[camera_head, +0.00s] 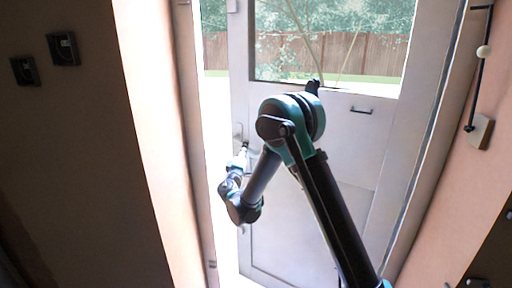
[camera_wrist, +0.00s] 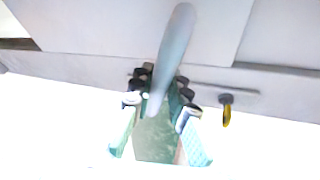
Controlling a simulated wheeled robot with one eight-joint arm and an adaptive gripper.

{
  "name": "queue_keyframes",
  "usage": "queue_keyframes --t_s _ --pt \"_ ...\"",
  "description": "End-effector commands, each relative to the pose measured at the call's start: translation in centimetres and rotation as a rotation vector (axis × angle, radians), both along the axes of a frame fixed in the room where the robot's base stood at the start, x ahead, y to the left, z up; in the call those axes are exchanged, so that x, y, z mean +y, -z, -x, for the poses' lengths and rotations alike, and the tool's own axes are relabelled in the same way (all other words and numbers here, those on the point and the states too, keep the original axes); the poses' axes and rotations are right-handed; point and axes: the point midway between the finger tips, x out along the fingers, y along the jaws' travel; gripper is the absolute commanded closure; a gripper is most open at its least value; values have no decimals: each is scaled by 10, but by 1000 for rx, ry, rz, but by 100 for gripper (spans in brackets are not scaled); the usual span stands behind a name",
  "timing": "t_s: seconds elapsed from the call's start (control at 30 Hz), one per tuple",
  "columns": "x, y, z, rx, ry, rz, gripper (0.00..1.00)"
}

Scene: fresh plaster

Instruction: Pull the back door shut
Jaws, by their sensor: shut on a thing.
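The back door (camera_head: 350,150) is a pale panelled door with a window in its upper half. It stands ajar, with a bright gap along its left edge. Its grey lever handle (camera_wrist: 174,50) runs down between the fingers in the wrist view. My gripper (camera_head: 243,152) is at the handle on the door's left edge; it also shows in the wrist view (camera_wrist: 160,105). The gripper is shut on the handle. The fingers hide part of the handle, and in the head view the grip is too small to see clearly.
The door frame's left jamb (camera_head: 190,130) stands beside the gap. A small yellow-and-dark piece (camera_wrist: 226,112) sits near the door edge. Two dark wall plates (camera_head: 62,48) are at upper left.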

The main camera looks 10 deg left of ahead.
Motion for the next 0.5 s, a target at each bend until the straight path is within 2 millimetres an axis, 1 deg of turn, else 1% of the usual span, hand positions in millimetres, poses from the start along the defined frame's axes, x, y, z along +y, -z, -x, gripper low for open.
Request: queue_keyframes --t_s 0.03,0.1,0.3,0.5 --pt "5 3 0 -12 -1 -27 100" --pt "8 6 -1 -29 -2 -71 100" --pt "11 13 -2 -74 -3 -183 100" --pt "13 18 -3 -103 -1 -256 100"
